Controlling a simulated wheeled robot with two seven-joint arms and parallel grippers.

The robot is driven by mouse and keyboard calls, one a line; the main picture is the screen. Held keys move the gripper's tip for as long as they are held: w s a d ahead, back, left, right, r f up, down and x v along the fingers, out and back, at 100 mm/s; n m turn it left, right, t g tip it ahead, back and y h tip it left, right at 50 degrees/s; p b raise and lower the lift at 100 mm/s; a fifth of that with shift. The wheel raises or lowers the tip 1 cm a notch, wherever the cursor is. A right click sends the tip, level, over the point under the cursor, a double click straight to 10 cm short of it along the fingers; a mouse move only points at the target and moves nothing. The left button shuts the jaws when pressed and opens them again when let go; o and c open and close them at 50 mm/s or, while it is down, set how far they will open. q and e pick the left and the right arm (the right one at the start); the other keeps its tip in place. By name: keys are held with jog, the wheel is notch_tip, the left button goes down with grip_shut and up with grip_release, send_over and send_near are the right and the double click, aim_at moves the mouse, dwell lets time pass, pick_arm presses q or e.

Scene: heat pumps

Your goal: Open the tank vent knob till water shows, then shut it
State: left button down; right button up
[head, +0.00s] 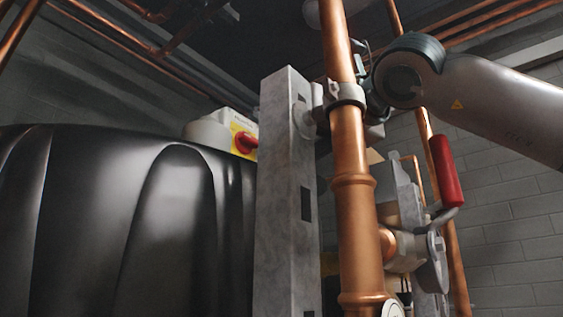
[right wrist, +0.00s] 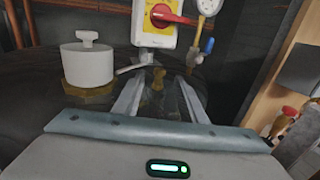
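A black tank (head: 120,225) fills the left of the head view. In the right wrist view its dark top (right wrist: 110,118) carries a small brass fitting (right wrist: 158,78), which looks like the vent knob. My right gripper (right wrist: 160,88) is open, with one finger on each side of the fitting in the picture; whether it is level with it or touching, I cannot tell. No water shows. In the head view my right arm comes in from the right, and its gripper is hidden behind the pipe and steel post. My left gripper is out of view.
A white cylinder with a knob (right wrist: 88,62) stands left of the fitting. Behind are a white-and-yellow switch box with a red handle (right wrist: 172,17), a gauge (right wrist: 208,6) and a blue-handled valve (right wrist: 208,46). A steel post (head: 287,200) and copper pipe (head: 350,150) stand before my arm.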

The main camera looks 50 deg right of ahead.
jog(key=v, duration=1.2)
jog(key=shift+s, duration=0.1)
